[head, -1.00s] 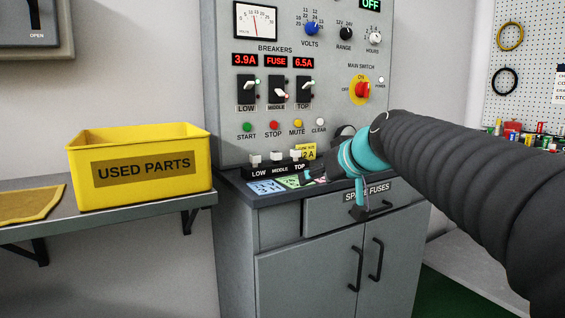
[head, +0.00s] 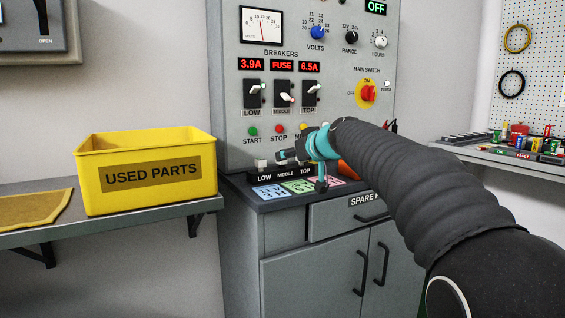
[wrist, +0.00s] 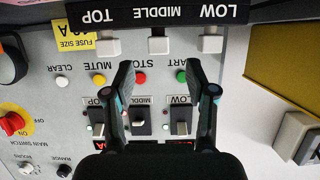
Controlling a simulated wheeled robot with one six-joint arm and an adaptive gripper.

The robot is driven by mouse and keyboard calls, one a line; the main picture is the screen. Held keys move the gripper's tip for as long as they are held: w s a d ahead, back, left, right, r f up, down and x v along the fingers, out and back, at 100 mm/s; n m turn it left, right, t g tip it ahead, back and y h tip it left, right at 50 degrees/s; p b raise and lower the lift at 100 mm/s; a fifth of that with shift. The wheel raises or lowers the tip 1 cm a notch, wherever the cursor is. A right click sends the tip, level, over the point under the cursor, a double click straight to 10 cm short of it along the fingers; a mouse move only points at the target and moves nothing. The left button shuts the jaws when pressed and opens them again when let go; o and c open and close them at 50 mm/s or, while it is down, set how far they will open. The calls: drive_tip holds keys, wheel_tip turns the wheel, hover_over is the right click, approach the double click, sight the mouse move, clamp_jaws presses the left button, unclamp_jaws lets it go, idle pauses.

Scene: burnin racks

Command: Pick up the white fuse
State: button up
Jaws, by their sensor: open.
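Three white fuse-like blocks stand in a row on the black strip marked LOW, MIDDLE and TOP: the low one (wrist: 210,42), the middle one (wrist: 158,45) and the top one (wrist: 107,46). I cannot tell which is the white fuse meant. In the head view the low block (head: 261,164) shows, and the others are mostly hidden by my gripper (head: 284,155). In the upside-down wrist view my gripper (wrist: 159,70) is open and empty. Its fingertips are spread to either side of the middle block's line and appear short of it.
The grey panel (head: 230,90) with breaker switches and buttons rises right behind the strip. Coloured mats (head: 268,191) lie on the cabinet top in front. A yellow USED PARTS bin (head: 150,198) stands on the left shelf. A parts shelf (head: 478,149) is at the right.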

sight(282, 165)
drive_tip(key=shift+p+x, duration=0.8)
drive_tip(key=shift+x, duration=1.9)
drive_tip(key=shift+r, duration=0.1)
drive_tip(key=c, duration=1)
